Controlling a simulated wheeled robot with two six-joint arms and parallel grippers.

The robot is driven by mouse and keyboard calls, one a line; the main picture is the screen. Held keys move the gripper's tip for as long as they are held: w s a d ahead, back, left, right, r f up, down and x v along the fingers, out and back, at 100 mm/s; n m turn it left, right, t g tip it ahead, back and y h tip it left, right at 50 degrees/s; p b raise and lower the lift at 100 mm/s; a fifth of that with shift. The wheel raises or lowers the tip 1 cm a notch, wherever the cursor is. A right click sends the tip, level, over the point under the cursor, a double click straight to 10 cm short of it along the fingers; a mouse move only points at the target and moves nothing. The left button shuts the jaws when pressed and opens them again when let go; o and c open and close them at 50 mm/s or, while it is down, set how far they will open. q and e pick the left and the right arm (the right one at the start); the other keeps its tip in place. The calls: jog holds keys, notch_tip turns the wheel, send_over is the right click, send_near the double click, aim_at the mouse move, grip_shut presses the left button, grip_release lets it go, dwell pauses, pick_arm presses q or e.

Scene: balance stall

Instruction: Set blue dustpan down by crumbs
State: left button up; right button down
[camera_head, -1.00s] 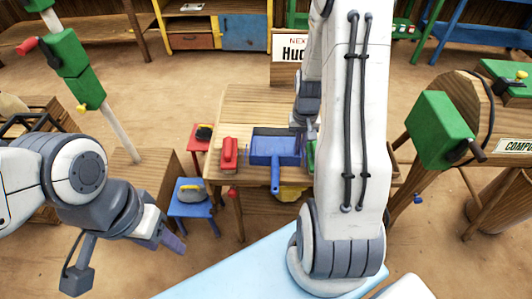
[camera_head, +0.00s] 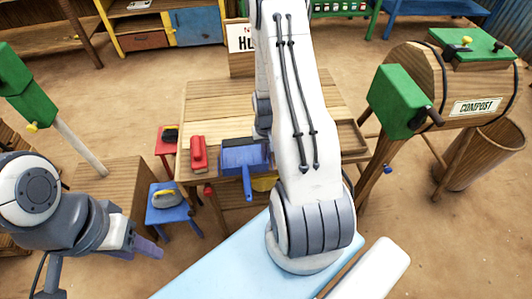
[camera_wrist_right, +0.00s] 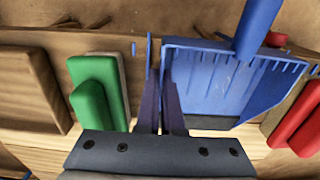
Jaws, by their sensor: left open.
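The blue dustpan (camera_head: 240,157) is at the table's near edge, its handle pointing toward me. It also shows in the right wrist view (camera_wrist_right: 225,85). My right gripper (camera_wrist_right: 162,85) is at the dustpan's side wall, its two fingers close together. I cannot tell whether they are clamped on the wall. My right arm hides this gripper in the head view. My left gripper (camera_head: 150,246) is open and empty at the lower left, away from the dustpan. I cannot make out crumbs clearly.
A red brush (camera_head: 198,154) lies left of the dustpan on the wooden table (camera_head: 215,100). A green brush (camera_wrist_right: 95,92) and a wooden tray (camera_wrist_right: 30,85) show in the right wrist view. A blue stool (camera_head: 172,213) and the compost drum (camera_head: 430,85) flank the table.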

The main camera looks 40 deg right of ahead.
jog(key=shift+f, duration=0.2)
jog(key=c, duration=1.1)
grip_release()
jog(key=shift+o, duration=0.2)
jog(key=shift+r, duration=0.15)
